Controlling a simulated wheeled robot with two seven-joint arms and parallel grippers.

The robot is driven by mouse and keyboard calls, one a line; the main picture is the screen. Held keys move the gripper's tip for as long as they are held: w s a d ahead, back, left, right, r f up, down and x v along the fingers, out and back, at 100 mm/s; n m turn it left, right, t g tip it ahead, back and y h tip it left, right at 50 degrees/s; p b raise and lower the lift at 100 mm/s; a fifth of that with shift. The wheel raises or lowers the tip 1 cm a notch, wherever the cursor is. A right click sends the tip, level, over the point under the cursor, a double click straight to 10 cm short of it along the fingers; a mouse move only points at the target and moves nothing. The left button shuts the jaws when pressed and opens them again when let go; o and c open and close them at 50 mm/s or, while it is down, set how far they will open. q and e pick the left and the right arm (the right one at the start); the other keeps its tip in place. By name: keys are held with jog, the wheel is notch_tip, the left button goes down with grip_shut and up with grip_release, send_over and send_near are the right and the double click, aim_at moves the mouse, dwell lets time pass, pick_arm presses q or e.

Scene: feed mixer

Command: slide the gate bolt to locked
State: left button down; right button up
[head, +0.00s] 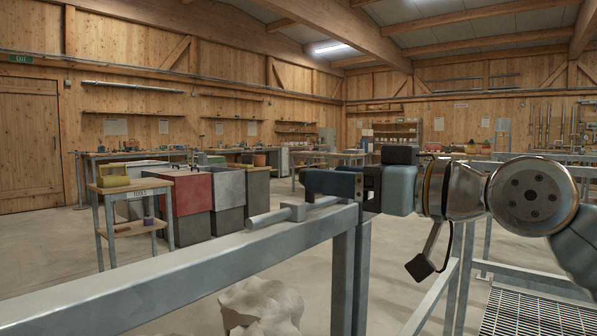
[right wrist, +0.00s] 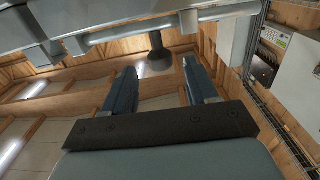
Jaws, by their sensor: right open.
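The gate bolt is a grey round rod (head: 265,218) lying along the top of the grey gate rail (head: 215,262) in the head view. It passes through a small block (head: 296,211). In the right wrist view the rod (right wrist: 128,33) crosses the top, and a dark knob (right wrist: 158,60) sticks out from it. My right gripper (head: 312,183) is open, fingers pointing left, just above the rod. In the right wrist view the knob appears between my right fingertips (right wrist: 159,70), and no contact shows. The knob is not clear in the head view. My left gripper is out of view.
A gate post (head: 343,275) stands under my right gripper. A pale rough lump (head: 262,305) sits below the rail. Red and grey bins (head: 193,192) and a small wooden table (head: 132,187) stand beyond at left. A metal grating (head: 525,315) lies at lower right.

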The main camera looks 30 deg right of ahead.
jog(key=x, duration=0.7)
jog(key=shift+p, duration=0.3)
jog(key=shift+c, duration=0.3)
grip_shut()
